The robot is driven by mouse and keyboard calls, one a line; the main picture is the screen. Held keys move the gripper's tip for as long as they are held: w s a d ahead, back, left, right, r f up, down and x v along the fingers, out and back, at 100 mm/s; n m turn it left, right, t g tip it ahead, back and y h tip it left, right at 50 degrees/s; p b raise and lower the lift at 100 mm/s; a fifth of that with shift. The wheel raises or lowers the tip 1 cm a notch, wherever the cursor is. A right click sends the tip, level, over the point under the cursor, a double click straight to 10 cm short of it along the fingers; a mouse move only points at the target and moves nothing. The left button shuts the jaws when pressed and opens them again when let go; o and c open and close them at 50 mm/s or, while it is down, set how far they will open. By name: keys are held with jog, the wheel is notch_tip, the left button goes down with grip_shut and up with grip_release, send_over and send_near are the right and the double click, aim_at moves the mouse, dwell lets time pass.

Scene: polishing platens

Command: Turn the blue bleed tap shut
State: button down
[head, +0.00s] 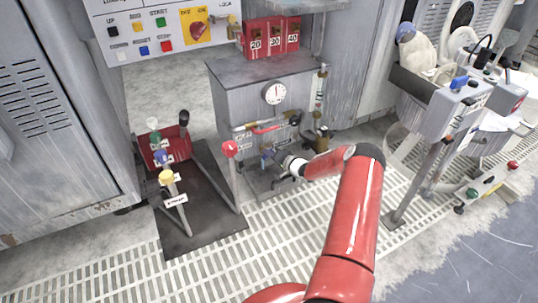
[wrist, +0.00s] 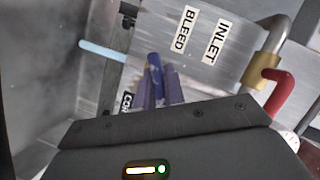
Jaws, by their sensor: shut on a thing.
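The blue bleed tap (wrist: 154,63) shows in the wrist view as a dark blue handle below the BLEED label (wrist: 183,29). My gripper (wrist: 158,84) is shut on it, one finger on each side. The lower part of the tap is hidden by the fingers and gripper body. In the head view the blue tap (head: 266,156) is small, low on the front of the grey cabinet (head: 237,101), and my gripper (head: 279,158) reaches it from the right. How far the tap is turned I cannot tell.
A red lever (wrist: 274,88) and brass fitting (wrist: 264,66) are close right of my gripper. A pale blue bar (wrist: 102,48) is at left. Grated floor (head: 285,225) lies in front.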

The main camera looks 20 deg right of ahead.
dwell(0.3)
jog(key=c, duration=1.5)
grip_release()
jog(key=p+v, duration=0.1)
jog(key=v, duration=0.7)
jog(key=shift+f, duration=0.1)
jog(key=shift+w, duration=0.1)
